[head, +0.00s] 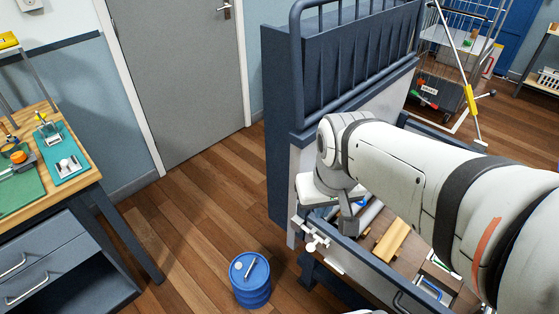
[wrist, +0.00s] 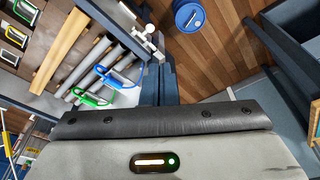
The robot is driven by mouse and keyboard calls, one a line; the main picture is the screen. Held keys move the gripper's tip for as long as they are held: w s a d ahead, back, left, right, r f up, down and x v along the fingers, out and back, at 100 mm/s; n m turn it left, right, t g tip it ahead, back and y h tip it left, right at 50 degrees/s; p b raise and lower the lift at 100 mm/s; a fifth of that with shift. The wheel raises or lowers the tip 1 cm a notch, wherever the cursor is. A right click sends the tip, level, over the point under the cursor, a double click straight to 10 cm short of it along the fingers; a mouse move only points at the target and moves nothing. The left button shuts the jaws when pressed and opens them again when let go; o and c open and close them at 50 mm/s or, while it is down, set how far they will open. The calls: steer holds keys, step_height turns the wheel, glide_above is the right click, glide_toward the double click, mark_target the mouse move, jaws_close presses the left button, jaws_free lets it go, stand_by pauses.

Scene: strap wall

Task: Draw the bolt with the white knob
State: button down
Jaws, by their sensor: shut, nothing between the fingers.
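A pale bolt fitting with a white knob (head: 311,245) sits at the near-left corner of the dark blue frame in the head view. In the wrist view the white knob (wrist: 149,28) shows by the frame's rail, beyond my fingertips. My gripper (head: 348,226) points down just right of the fitting in the head view. Its fingers (wrist: 160,68) are together and empty in the wrist view, apart from the knob in the picture. I cannot tell exactly how far the bolt stands in its fitting.
Inside the frame lie a wooden block (head: 391,241), grey tubes and shackles with blue (wrist: 117,75) and green (wrist: 88,98) parts. A blue drum (head: 251,283) stands on the floor to the left. A workbench (head: 75,180) is at far left. Open wooden floor lies between.

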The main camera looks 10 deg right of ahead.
steer(key=w+a+f+n+g+h+b, duration=0.2)
steer(key=w+f+n+g+b, duration=0.1)
steer(key=w+f, duration=0.7)
steer(key=w+a+f+n+g+h+b, duration=0.1)
steer(key=w+a+f+n+g+b, duration=0.2)
steer(key=f, duration=1.3)
steer(key=w+n+b, duration=0.3)
steer(key=w, duration=0.3)
steer(key=shift+w+a+f+h, duration=0.25)
steer(key=shift+w+f+h, duration=0.05)
steer(key=shift+w+h, duration=0.1)
steer(key=shift+f, duration=0.1)
steer(key=s+d+f+b, duration=0.1)
steer(key=s+d+f, duration=0.4)
steer(key=f, duration=0.3)
steer(key=shift+s+d, duration=0.35)
steer(key=shift+d, duration=0.3)
